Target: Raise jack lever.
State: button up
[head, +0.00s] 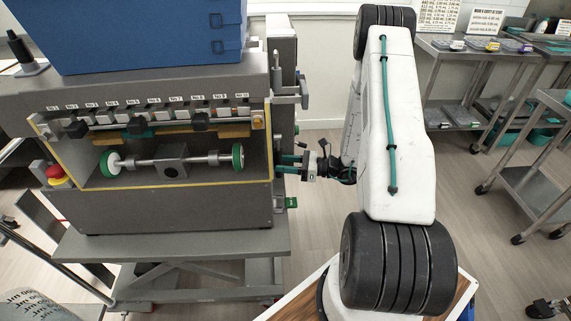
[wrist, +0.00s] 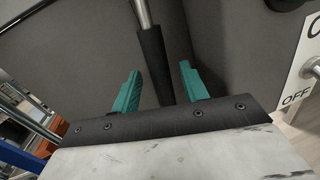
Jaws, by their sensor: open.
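In the wrist view, a lever with a dark cylindrical grip (wrist: 154,58) and a silver rod (wrist: 143,14) stands between the two teal fingers of my gripper (wrist: 160,68). The fingers are open, with a visible gap on each side of the grip. The grip's lower end goes out of sight behind the gripper body. In the head view, my gripper (head: 289,165) is at the right side of the grey depositor machine (head: 170,212). I cannot make out the lever clearly there.
A white panel marked OFF (wrist: 311,75) is at the right of the wrist view. The machine stands on a grey wheeled lift table (head: 175,244). Metal handles (head: 290,98) stick out above my gripper. Steel carts (head: 535,165) stand at the right, with open floor between.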

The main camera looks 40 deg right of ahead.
grip_shut()
